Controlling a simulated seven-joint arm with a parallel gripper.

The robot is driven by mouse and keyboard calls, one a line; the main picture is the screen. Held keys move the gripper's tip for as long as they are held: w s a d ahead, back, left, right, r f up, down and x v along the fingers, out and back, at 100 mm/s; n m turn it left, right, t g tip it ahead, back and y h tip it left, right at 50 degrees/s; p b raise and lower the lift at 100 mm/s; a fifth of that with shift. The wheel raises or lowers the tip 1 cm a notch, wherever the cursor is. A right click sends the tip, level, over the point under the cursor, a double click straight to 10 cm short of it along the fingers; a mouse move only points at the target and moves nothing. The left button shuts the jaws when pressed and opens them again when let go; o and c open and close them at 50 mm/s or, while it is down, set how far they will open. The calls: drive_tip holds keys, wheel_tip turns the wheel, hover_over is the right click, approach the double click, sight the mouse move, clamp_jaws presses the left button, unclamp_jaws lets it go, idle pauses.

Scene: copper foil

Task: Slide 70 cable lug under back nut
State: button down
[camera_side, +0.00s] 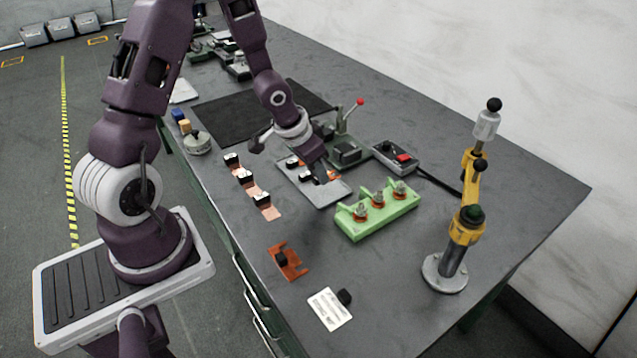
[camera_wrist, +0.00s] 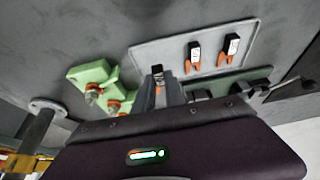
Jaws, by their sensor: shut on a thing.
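My gripper (camera_wrist: 160,92) is shut on a cable lug (camera_wrist: 158,70) with a black top, over the edge of the grey tray (camera_wrist: 142,52). Two other lugs (camera_wrist: 194,54) (camera_wrist: 229,46) with black and orange parts lie on the tray. In the side view my gripper (camera_side: 325,178) is low over the tray (camera_side: 333,196); the held lug is mostly hidden there. The green block (camera_side: 378,218) stands right of the tray, apart from my gripper, with three studs with nuts (camera_side: 361,210) (camera_side: 378,198) (camera_side: 399,188) in a row. The lug's number is not readable.
Copper pieces with black blocks (camera_side: 245,180) lie left of the tray. An orange part (camera_side: 287,262) and a white card (camera_side: 330,308) lie in front. A yellow-black stand tool (camera_side: 465,220) is at the right. A lever press (camera_side: 345,148) and switch box (camera_side: 396,157) stand behind.

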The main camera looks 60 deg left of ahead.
wheel_tip(320, 180, up, 6)
drive_tip(key=shift+a+f, duration=0.1)
drive_tip(key=shift+f, duration=0.15)
drive_tip(key=shift+w+a+r, duration=0.2)
drive_tip(key=shift+w+r, duration=0.05)
drive_tip(key=w+a+f+m+h, duration=0.1)
drive_tip(key=w+a+m+h, duration=0.15)
drive_tip(key=w+m, duration=0.2)
drive_tip(key=m+g+h, duration=0.2)
drive_tip(key=m+g, duration=0.4)
drive_tip(key=m, duration=1.1)
approach(395, 185)
drive_tip(key=shift+s+f, duration=0.2)
drive_tip(key=shift+f, duration=1.95)
drive_tip(key=shift+f, duration=0.55)
drive_tip(key=shift+s+d, duration=0.15)
drive_tip(key=shift+d, duration=0.45)
drive_tip(key=shift+s+d, duration=0.2)
drive_tip(key=shift+d, duration=0.4)
drive_tip(key=shift+f, duration=0.15)
